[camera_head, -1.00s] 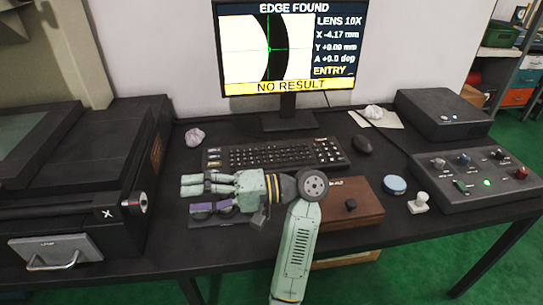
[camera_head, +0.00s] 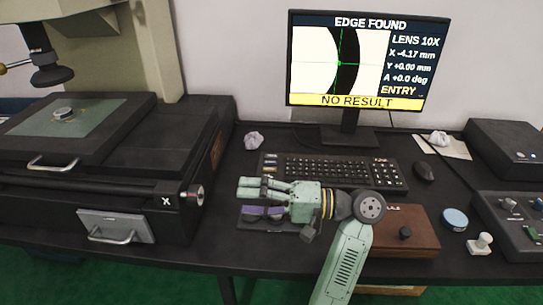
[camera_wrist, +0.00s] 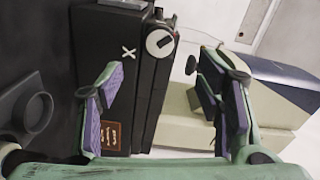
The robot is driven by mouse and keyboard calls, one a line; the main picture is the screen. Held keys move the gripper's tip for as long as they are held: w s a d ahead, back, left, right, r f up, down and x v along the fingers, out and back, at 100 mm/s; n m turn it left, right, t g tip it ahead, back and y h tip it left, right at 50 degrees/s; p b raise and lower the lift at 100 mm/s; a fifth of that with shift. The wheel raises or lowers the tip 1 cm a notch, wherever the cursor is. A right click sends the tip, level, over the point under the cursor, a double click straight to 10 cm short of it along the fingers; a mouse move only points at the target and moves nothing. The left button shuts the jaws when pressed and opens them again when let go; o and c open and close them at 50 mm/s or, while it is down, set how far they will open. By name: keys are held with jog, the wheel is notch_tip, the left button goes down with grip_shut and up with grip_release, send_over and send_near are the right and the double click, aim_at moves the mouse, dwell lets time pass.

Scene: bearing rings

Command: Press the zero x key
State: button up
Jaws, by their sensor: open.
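The black keyboard (camera_head: 327,170) lies on the desk in front of the monitor. A short column of separate keys (camera_head: 269,166) with small labels is at its left end; the labels are too small to read, so I cannot tell which is zero x. My gripper (camera_head: 243,193) is in front of the keyboard's left part, pointing left, open and apart from the keys. In the wrist view my gripper (camera_wrist: 165,95) shows its purple-padded fingers spread with nothing between them; no keyboard shows there.
The monitor (camera_head: 362,60) reads "EDGE FOUND", "NO RESULT". A black measuring machine with an X knob (camera_head: 194,197) stands at left. A brown wooden box (camera_head: 412,240), mouse (camera_head: 424,172), blue disc (camera_head: 455,218) and control box (camera_head: 516,215) are at right.

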grip_shut()
dwell(0.6)
dwell(1.2)
